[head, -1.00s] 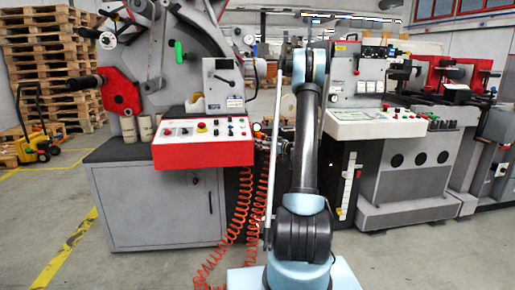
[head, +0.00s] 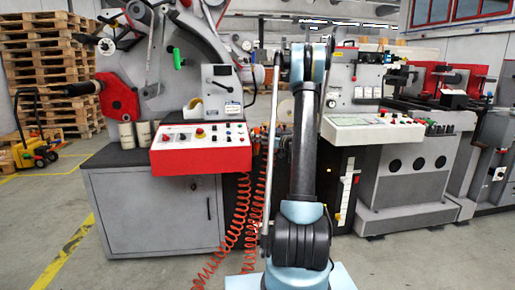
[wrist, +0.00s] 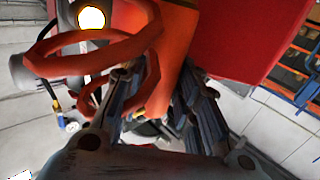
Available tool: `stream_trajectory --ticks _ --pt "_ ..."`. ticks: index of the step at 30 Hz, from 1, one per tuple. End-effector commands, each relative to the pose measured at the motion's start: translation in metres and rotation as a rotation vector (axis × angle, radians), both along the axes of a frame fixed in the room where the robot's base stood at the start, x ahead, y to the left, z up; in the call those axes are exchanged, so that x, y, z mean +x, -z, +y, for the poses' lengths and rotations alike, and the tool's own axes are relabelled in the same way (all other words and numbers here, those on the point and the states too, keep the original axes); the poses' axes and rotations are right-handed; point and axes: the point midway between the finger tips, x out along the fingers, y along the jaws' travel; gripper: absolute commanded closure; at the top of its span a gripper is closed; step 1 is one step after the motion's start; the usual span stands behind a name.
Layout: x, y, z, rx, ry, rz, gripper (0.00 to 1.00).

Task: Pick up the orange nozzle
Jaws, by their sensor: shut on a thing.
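The orange nozzle (wrist: 172,60) is in the wrist view, running down between the two dark ribbed fingers of my gripper (wrist: 163,95). The fingers are shut on it, one on each side. An orange coiled hose (wrist: 95,62) loops at the left of the nozzle, close to the fingers. In the head view the nozzle cannot be made out, and my arm hides most of the gripper. The orange coiled hoses (head: 240,235) hang beside the cabinet there, left of my arm.
A red-fronted control panel (head: 200,148) sits on a grey cabinet (head: 150,210) to the left. A second machine with a pale control panel (head: 370,128) stands to the right. Stacked pallets (head: 50,70) and a yellow pallet truck (head: 36,150) are far left. Floor at front left is clear.

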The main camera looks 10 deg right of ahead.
Motion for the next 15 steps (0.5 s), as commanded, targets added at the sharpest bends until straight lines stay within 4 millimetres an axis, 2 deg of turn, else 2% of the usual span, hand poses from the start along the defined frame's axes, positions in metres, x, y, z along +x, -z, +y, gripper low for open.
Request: stream_trajectory --ticks 1,6,15 --pt "-0.001 -0.013 0.0 0.0 0.0 0.0 0.99" --pt "-0.001 -0.05 0.0 0.0 0.0 0.0 0.99" --pt "0.0 -0.102 0.0 0.0 0.0 0.0 0.99"
